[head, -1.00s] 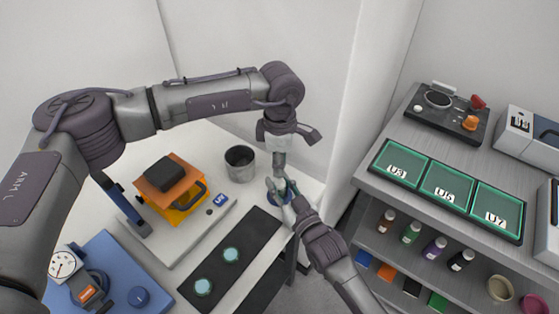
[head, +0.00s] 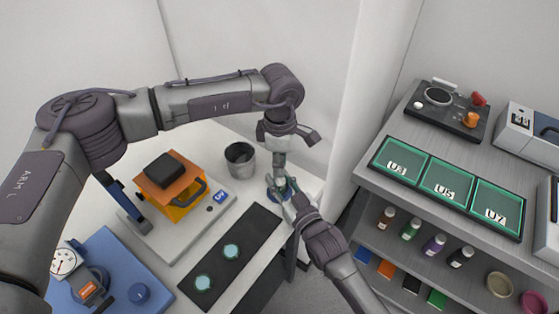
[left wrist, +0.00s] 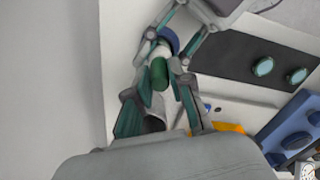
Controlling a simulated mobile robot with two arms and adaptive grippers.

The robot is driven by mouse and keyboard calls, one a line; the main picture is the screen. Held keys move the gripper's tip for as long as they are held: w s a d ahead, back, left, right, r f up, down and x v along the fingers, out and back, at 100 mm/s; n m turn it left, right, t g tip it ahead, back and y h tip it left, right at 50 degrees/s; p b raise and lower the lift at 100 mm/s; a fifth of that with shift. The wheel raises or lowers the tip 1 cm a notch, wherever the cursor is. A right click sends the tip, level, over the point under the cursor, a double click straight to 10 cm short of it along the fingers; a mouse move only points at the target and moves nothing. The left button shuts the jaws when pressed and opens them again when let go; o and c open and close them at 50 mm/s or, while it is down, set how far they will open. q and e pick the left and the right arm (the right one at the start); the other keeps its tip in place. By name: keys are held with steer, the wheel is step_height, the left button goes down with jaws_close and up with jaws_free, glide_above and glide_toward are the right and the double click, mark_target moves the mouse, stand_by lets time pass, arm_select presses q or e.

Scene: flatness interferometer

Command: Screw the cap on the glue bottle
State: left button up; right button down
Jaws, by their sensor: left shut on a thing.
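A green cap (left wrist: 159,75) sits between the fingertips of my left gripper (left wrist: 161,85) in the left wrist view. The gripper is shut on it. The white glue bottle (left wrist: 158,50) is right beyond the cap, in line with it; I cannot tell whether the cap touches it. A round blue piece (left wrist: 170,38) shows behind the bottle. In the head view my left gripper (head: 279,160) points down over the right end of the table, and the cap is hidden. My right gripper (head: 281,187) reaches in from below, its fingers on either side of the bottle; their grip is unclear.
A grey metal cup (head: 240,160) stands close to the left of the grippers. A black mat (head: 218,280) with two pale discs, an orange-topped device (head: 172,185) and a blue base (head: 112,270) fill the table. A shelf with green trays (head: 447,186) stands right.

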arm_select(q)
steer(key=m, duration=2.6)
steer(key=shift+m, duration=0.4)
steer(key=o, duration=0.7)
steer(key=shift+c, duration=0.2)
